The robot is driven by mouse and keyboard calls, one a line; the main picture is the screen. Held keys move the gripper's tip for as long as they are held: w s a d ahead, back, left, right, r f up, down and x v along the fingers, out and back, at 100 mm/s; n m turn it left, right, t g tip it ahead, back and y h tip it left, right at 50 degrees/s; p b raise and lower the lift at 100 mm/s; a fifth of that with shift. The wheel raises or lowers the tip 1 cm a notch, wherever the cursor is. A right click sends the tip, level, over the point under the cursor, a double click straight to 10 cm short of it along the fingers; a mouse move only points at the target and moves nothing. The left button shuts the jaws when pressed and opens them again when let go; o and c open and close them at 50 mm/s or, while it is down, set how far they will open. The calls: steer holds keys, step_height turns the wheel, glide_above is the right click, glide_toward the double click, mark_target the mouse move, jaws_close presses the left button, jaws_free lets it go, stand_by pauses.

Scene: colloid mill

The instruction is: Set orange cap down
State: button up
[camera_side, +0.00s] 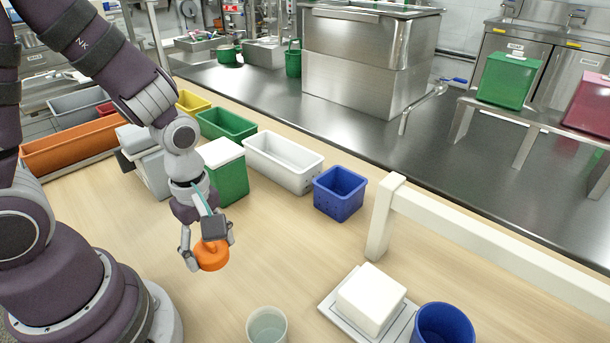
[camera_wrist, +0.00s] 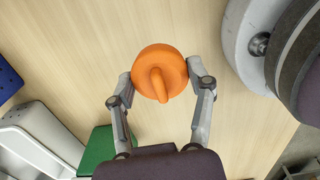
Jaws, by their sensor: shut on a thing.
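The orange cap (camera_side: 211,256) is a round disc with a raised grip bar on top. My gripper (camera_side: 207,254) is shut on the cap, with a finger on each side of it. In the wrist view the cap (camera_wrist: 159,75) sits between the two fingertips of my gripper (camera_wrist: 160,80), bar facing the camera. The cap is over bare wooden table (camera_side: 260,240). I cannot tell whether its underside touches the table.
A blue bin (camera_side: 339,194), a white bin (camera_side: 283,162) and a green box with a white lid (camera_side: 226,172) stand behind the cap. A clear cup (camera_side: 267,326), a scale with a white block (camera_side: 370,299) and a blue cup (camera_side: 442,325) are in front. The table around the cap is clear.

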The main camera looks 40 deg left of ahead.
mark_target(146, 240)
steer(key=a+n, duration=0.3)
steer(key=a+r+n, duration=0.1)
steer(key=a+n, duration=0.5)
steer(key=shift+s+a+r, duration=0.15)
steer(key=shift+r, duration=0.1)
steer(key=s+a+r+n, duration=0.1)
steer(key=s+a+n, duration=0.4)
steer(key=a+n, duration=0.25)
steer(key=shift+n, duration=0.55)
step_height(146, 240, down, 8)
steer(key=shift+w+r, duration=0.1)
steer(key=shift+r, duration=0.1)
steer(key=shift+f, duration=0.1)
steer(key=o, duration=1)
